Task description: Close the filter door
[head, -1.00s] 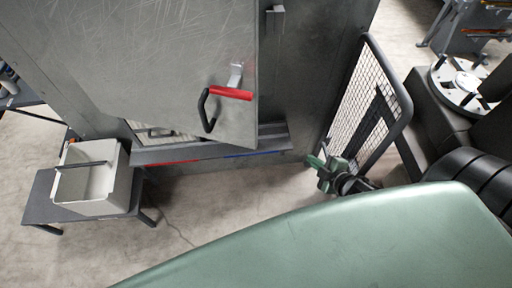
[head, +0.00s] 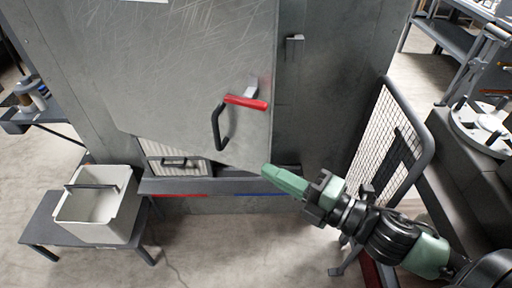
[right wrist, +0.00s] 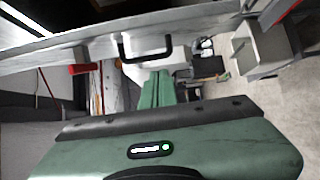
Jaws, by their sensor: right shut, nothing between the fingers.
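The filter door (head: 190,75) is a scratched grey metal panel on the booth. It stands ajar, with a gap along its bottom where a pleated filter (head: 192,170) with a black handle shows. The door carries a black pull handle (head: 217,128) and a red lever (head: 246,102) near its right edge. My right gripper (head: 268,172) is green, shut and empty. In the head view its tips appear just below the door's lower right corner; contact cannot be told. In the right wrist view its fingers (right wrist: 157,88) point toward the booth. My left gripper is out of view.
A grey bin (head: 128,213) sits on a low dark table (head: 40,228) at left. A mesh guard (head: 390,135) with a dark frame stands right of the booth, close to my right arm. A small latch piece (head: 291,42) is on the booth frame. Floor in front is clear.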

